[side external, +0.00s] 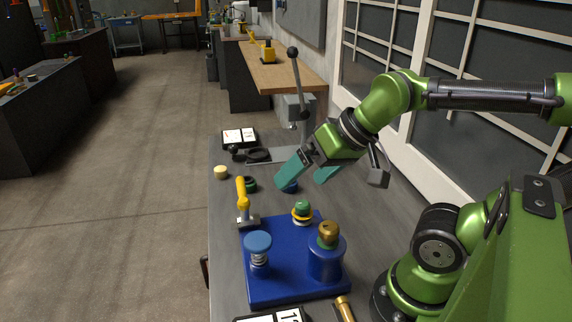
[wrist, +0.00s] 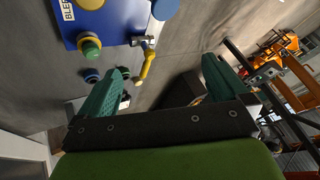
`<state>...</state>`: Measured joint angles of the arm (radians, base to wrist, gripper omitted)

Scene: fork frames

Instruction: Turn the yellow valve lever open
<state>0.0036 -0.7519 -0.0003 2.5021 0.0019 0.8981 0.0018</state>
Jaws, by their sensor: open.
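The yellow valve lever (side external: 242,191) sits at the far left corner of the blue block (side external: 290,285) in the side external view. It is joined to a grey metal fitting (side external: 246,221) and points away from the block. In the wrist view the lever (wrist: 148,66) shows ahead, between the lines of the two fingers. My gripper (side external: 302,180) is open and empty, with teal fingers. It is above the table, to the right of the lever in the side view, and apart from it. In the wrist view my gripper (wrist: 165,66) has its fingers spread wide.
The block carries a blue knob (side external: 258,242), a green button with a yellow ring (side external: 302,212) and a brass-topped blue cylinder (side external: 327,260). A lever press (side external: 298,100) stands behind. Small round parts, including a yellow one (side external: 221,172), lie on the grey table.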

